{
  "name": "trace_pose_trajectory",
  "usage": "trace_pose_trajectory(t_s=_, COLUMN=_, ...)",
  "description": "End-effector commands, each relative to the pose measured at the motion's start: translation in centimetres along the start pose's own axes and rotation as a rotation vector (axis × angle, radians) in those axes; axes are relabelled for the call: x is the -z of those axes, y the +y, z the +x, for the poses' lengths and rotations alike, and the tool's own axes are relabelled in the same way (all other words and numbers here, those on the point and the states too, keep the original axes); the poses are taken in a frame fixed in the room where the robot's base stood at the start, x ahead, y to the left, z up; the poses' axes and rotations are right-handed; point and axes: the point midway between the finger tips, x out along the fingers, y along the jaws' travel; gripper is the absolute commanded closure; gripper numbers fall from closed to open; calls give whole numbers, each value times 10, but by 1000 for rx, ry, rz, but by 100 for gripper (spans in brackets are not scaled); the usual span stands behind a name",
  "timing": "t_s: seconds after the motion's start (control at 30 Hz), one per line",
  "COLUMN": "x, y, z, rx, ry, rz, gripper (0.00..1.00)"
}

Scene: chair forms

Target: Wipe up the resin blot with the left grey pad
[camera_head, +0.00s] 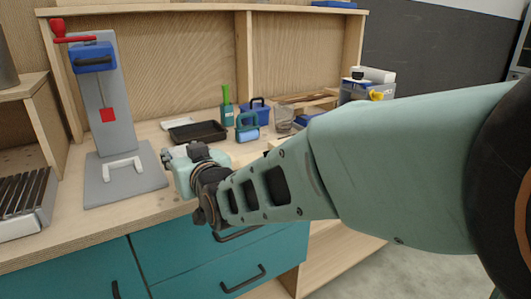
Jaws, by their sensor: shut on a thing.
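My gripper (168,158) is low over the bench top, at the end of my green arm, just right of the grey press base. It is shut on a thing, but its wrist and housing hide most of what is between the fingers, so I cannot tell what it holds. I cannot make out a grey pad for certain. No resin blot shows; my gripper and arm cover part of the bench top (140,212).
A grey press (115,110) with a red handle stands left. A slotted metal rack (22,205) is far left.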

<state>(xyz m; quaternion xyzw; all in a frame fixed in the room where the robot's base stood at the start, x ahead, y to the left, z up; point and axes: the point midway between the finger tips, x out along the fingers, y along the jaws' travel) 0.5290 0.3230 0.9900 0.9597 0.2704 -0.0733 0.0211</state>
Motion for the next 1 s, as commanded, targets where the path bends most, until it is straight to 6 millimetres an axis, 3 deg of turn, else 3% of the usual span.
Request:
trace_pose_trajectory(t_s=0.17, x=-3, y=-2, z=0, rx=5, ry=7, rz=3, gripper=75)
trace_pose_trajectory(t_s=0.7, x=-55, y=-2, z=8, rx=4, ry=3, rz=1, gripper=75)
trace_pose_trajectory(t_s=1.0, x=-57, y=-1, z=8, rx=3, ry=3, rz=1, gripper=75)
